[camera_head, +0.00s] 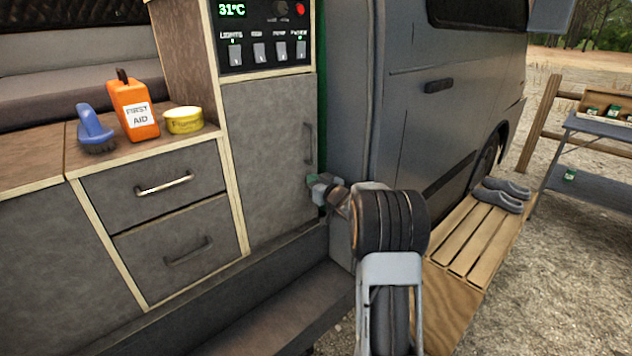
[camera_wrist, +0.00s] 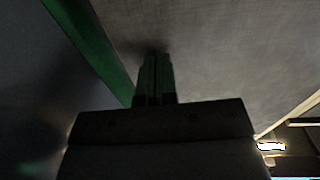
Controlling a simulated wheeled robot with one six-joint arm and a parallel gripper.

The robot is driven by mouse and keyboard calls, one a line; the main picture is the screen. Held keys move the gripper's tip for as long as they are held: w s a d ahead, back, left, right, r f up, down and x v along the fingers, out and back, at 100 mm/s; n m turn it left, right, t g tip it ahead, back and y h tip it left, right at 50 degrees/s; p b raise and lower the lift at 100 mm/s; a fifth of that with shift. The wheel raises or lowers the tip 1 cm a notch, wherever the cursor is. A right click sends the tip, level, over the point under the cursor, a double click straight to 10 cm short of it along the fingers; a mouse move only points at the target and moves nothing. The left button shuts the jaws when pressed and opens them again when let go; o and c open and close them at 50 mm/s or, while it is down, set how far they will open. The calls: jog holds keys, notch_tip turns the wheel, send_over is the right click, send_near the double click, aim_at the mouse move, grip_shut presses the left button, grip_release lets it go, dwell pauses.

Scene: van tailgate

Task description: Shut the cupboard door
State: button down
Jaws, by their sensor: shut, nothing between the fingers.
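The grey cupboard door (camera_head: 262,150) is under the switch panel, with a dark upright handle (camera_head: 308,144) near its right edge. It looks flush or nearly flush with its frame; I cannot tell whether a small gap is left. My gripper (camera_head: 314,181) is shut and empty, at the door's right edge below the handle. In the wrist view the closed fingers (camera_wrist: 155,72) point at the grey door face (camera_wrist: 215,50), very close to it or touching. A green strip (camera_wrist: 95,45) runs along the door's edge there.
Two drawers (camera_head: 150,183) are left of the door, both looking shut. A blue brush (camera_head: 92,127), an orange first aid bottle (camera_head: 135,108) and a yellow tin (camera_head: 184,121) stand on the counter. A slatted wooden bench (camera_head: 475,238) with grey shoes (camera_head: 503,194) is at right.

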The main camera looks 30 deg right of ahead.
jog(key=shift+w+a, duration=0.15)
jog(key=shift+w, duration=0.15)
jog(key=shift+w+d+r+p, duration=0.15)
jog(key=shift+w+p, duration=0.2)
jog(key=shift+w, duration=0.2)
jog(key=shift+w+d+r+p, duration=0.1)
jog(key=shift+w+p, duration=0.2)
jog(key=shift+w, duration=0.25)
jog(key=shift+a, duration=0.1)
